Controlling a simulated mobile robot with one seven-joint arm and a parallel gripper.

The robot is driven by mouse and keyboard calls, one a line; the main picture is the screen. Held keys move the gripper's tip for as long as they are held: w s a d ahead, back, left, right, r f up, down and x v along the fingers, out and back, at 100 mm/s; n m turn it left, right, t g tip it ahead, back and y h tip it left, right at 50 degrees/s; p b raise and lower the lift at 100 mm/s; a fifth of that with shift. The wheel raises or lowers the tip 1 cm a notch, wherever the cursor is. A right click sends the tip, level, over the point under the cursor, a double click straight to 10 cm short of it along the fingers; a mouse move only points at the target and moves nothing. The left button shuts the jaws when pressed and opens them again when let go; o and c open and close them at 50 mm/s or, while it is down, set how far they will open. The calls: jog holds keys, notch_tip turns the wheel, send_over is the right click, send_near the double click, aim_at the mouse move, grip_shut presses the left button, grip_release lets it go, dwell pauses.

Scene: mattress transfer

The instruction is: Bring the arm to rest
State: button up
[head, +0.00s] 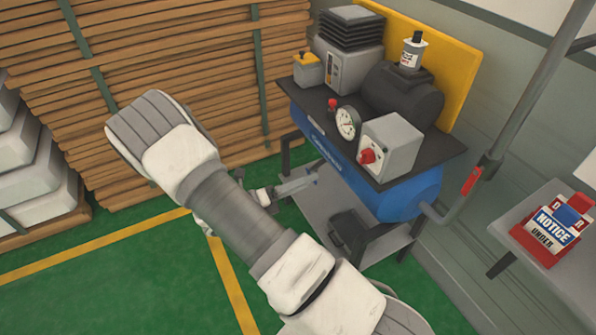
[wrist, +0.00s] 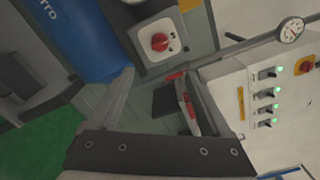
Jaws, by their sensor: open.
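My white and grey arm (head: 236,208) crosses the middle of the head view, from the bottom right up to a bend at the upper left. My gripper (head: 298,184) shows partly behind the arm, in front of the compressor's blue tank (head: 330,150). In the wrist view my gripper (wrist: 155,78) has its two fingers spread apart, and I see nothing held between them. The blue tank (wrist: 75,35) and a grey box with a red knob (wrist: 160,42) lie beyond the fingers. The gripper's far side is hidden in the head view.
The compressor's dark top (head: 437,150) carries a gauge (head: 347,122) and boxes. Stacked boards (head: 190,60) stand behind the arm. A side table (head: 502,232) with a notice sign (head: 551,230) is at the right. A switch panel (wrist: 248,95) shows at right. Green floor (head: 100,290) is clear at lower left.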

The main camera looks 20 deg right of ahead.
jog(key=s+a+r+m+t+y, duration=0.2)
jog(key=s+a+r+m+y, duration=0.2)
jog(key=s+r+m+y, duration=0.5)
jog(key=s+a+r+m+t+y, duration=0.2)
jog(key=s+a+r+m+y, duration=0.3)
jog(key=s+r+m+y, duration=0.4)
notch_tip(320, 180, up, 7)
jog(key=m, duration=1.3)
jog(key=shift+f, duration=0.15)
jog(key=shift+w+a, duration=0.1)
